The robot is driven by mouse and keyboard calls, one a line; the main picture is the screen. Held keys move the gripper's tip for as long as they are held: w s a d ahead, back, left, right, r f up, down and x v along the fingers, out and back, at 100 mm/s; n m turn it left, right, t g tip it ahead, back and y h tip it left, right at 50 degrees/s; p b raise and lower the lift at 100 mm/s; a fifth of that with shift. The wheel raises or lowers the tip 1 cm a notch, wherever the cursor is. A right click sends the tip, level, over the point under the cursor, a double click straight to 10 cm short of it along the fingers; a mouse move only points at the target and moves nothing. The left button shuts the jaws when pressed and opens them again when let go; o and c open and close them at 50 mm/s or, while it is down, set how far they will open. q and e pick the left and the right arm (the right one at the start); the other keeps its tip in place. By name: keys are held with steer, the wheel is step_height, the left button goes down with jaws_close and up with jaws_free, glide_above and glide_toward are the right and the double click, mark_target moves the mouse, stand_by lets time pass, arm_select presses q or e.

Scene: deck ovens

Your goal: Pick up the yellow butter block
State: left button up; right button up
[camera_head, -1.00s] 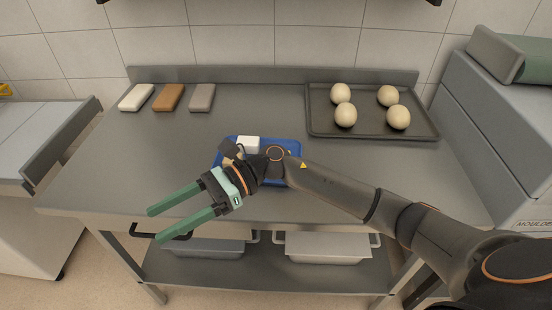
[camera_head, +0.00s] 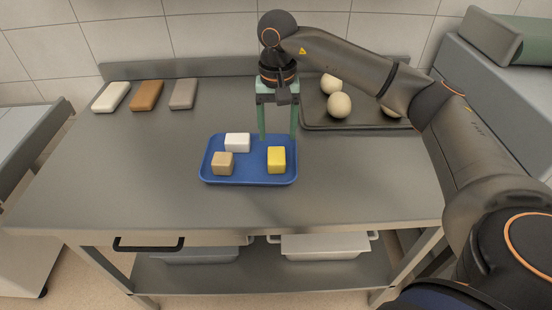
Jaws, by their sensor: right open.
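The yellow butter block (camera_head: 276,160) sits on the right side of a blue tray (camera_head: 250,180) on the steel table. A white block (camera_head: 237,142) and a tan block (camera_head: 223,164) sit on the same tray, to its left. My right gripper (camera_head: 278,136) is open and empty. It points down with its green fingers spread, over the back right part of the tray, behind the yellow block in the picture. It does not appear to touch the block. My left gripper is not in view.
A dark tray (camera_head: 316,122) with dough balls stands at the back right, partly hidden by my right arm. White (camera_head: 111,97), brown (camera_head: 147,95) and grey (camera_head: 183,94) blocks lie at the back left. The table's front and left are clear.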

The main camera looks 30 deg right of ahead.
mark_target(276, 153)
step_height(276, 153, down, 8)
steer(key=shift+r+p, duration=0.2)
steer(key=shift+p, duration=0.15)
steer(key=shift+a, duration=0.1)
steer(key=shift+c, duration=0.3)
steer(key=shift+w+r, duration=0.1)
jaws_close()
